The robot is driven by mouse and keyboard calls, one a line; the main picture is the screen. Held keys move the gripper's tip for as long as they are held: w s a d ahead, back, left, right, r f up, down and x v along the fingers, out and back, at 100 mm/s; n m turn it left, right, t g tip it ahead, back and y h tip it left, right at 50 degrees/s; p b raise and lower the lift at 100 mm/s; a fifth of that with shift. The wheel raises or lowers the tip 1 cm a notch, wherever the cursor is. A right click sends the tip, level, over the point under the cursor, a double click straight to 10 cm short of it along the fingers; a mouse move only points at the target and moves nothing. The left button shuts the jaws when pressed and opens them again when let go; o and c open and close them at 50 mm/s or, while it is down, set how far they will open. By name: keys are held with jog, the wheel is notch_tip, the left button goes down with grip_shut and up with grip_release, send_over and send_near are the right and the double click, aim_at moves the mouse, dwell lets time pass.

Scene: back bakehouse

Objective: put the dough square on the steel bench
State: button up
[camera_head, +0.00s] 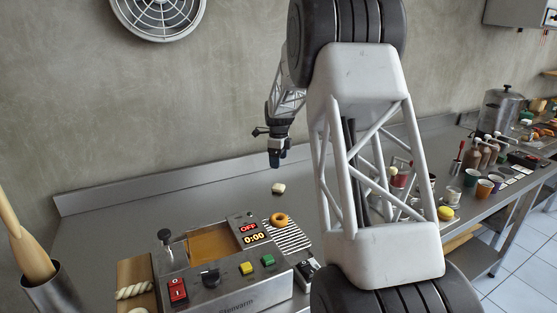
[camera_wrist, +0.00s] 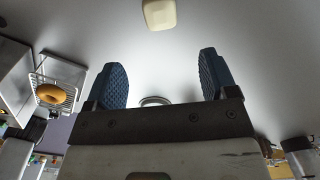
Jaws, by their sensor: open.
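The dough square (camera_head: 278,188), small and cream-coloured, lies on the grey steel bench (camera_head: 125,210), behind the ring on the rack. It also shows at the top edge of the wrist view (camera_wrist: 159,14), beyond my fingertips and apart from them. My gripper (camera_head: 277,158) is above the bench, a little higher in the head view than the dough square. In the wrist view its two blue ridged fingers (camera_wrist: 162,75) are spread wide with nothing between them. In the head view my arm hides part of the bench to the right.
A fryer-like machine (camera_head: 225,293) with a display reading OFF and 0:00 stands in front. A brown ring (camera_head: 280,219) sits on a wire rack (camera_head: 291,238) beside it. Cups (camera_head: 485,188) and bottles crowd the right side. The bench at the back left is clear.

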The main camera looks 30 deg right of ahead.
jog(key=shift+a+r, duration=0.1)
dwell(0.3)
jog(key=s+a+r+n, duration=0.4)
jog(key=s+a, duration=0.2)
jog(key=s, duration=0.2)
jog(key=s+a+r+n+t, duration=0.1)
jog(key=s+a+r+n, duration=0.45)
jog(key=s, duration=0.35)
jog(key=s+a+r+n, duration=0.4)
jog(key=s+a, duration=0.2)
jog(key=s, duration=0.2)
jog(key=s+a+f+n, duration=0.1)
jog(key=s+a+n, duration=0.2)
jog(key=s, duration=0.6)
jog(key=s+a+f+n+t, duration=0.1)
jog(key=s+a+f+n, duration=0.1)
jog(key=s+n, duration=0.4)
jog(key=s+a+f+n, duration=0.1)
jog(key=s+a+n, duration=0.3)
jog(key=s, duration=1)
jog(key=shift+s+a+f+t, duration=0.25)
jog(key=shift+a+f+t, duration=0.05)
jog(key=shift+a+f, duration=0.15)
